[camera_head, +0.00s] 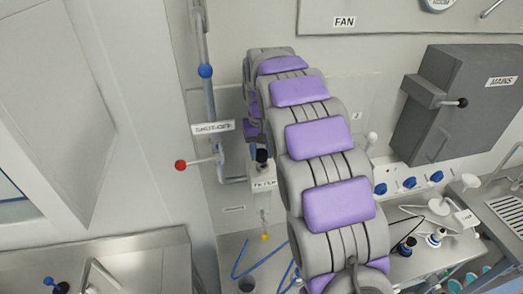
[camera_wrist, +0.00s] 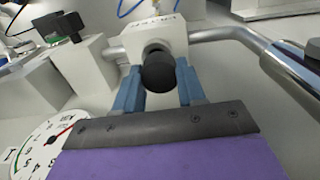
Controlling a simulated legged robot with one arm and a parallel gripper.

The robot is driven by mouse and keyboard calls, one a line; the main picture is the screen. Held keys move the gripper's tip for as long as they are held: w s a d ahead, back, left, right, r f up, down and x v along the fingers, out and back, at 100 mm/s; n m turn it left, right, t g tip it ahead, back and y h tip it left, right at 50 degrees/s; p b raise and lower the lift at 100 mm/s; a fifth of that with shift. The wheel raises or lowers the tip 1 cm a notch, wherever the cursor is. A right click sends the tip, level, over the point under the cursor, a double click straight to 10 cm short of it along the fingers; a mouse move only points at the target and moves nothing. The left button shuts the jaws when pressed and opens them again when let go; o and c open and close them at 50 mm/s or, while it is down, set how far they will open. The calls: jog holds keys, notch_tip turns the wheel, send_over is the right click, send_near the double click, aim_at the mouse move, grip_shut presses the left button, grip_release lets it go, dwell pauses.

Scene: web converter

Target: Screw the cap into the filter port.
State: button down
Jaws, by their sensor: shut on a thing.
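The black round cap (camera_wrist: 158,71) is between the two blue fingers of my gripper (camera_wrist: 160,80) in the wrist view, and the gripper is shut on it. The cap is right against or just in front of the white filter block (camera_wrist: 168,36), whose label appears upside down there. I cannot tell how far the cap is in the port, which is hidden behind it. In the head view the filter block (camera_head: 263,186) hangs on the wall pipe, with the black cap (camera_head: 262,155) at its top. My arm hides most of the gripper there.
A metal pipe (camera_wrist: 230,34) runs beside the filter block, and a round gauge (camera_wrist: 45,140) is at lower left in the wrist view. In the head view, a red-knobbed lever (camera_head: 181,165) is left of the filter, and a grey MAINS box (camera_head: 455,110) is at right.

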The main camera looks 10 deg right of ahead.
jog(key=shift+d+f+b, duration=0.15)
jog(key=shift+f+b, duration=0.3)
jog(key=shift+f, duration=0.7)
jog(key=c, duration=1.1)
grip_release()
jog(key=o, duration=0.4)
jog(key=shift+c, duration=0.2)
jog(key=shift+n+b, duration=0.4)
jog(key=shift+n, duration=0.8)
jog(key=shift+s+n, duration=0.1)
jog(key=shift+n, duration=0.7)
